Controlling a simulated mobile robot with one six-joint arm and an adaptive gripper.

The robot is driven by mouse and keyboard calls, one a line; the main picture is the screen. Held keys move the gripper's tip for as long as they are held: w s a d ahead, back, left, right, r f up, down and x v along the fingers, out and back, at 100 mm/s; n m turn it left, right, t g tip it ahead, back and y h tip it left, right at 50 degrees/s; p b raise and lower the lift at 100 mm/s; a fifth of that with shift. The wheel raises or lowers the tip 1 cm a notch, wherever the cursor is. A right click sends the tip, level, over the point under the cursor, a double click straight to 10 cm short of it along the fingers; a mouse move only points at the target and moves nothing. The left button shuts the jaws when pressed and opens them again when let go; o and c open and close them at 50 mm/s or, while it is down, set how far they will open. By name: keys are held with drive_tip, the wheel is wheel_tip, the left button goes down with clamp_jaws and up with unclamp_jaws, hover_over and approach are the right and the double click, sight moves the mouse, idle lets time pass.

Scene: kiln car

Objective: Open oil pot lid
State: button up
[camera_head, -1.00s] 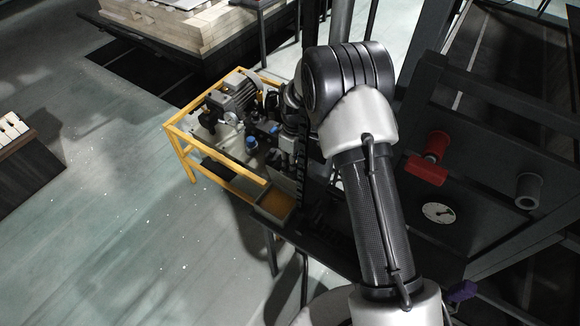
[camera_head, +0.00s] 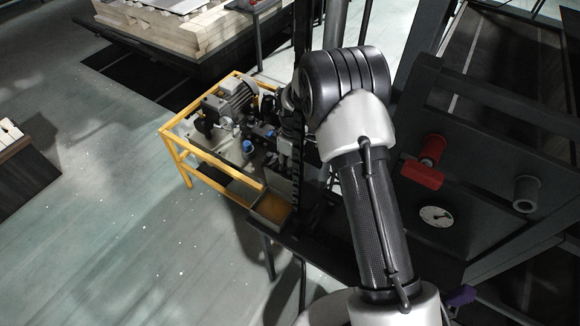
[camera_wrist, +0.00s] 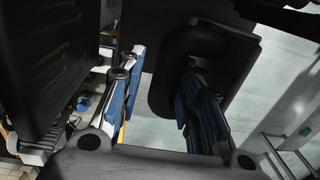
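In the wrist view, my gripper (camera_wrist: 160,98) is open. Its two blue-padded fingers stand apart with a clear gap. A dark plate with a rounded, handle-like edge (camera_wrist: 167,75) lies beyond and partly between the fingers. I cannot tell whether it is the oil pot lid or whether a finger touches it. In the head view my arm hides the gripper. A small open box with an amber-brown inside (camera_head: 272,207) stands at the near corner of the pump unit. I cannot tell whether it is the oil pot.
A yellow frame (camera_head: 176,156) surrounds the pump unit with its grey motor (camera_head: 231,98). At right, a dark panel carries a red handle (camera_head: 422,174), a gauge (camera_head: 435,216) and a grey knob (camera_head: 526,193). A loaded kiln car (camera_head: 190,35) is behind.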

drive_tip(key=shift+o, duration=1.4)
wheel_tip(320, 180, up, 12)
drive_tip(key=shift+w+d, duration=0.2)
drive_tip(key=shift+w, duration=0.05)
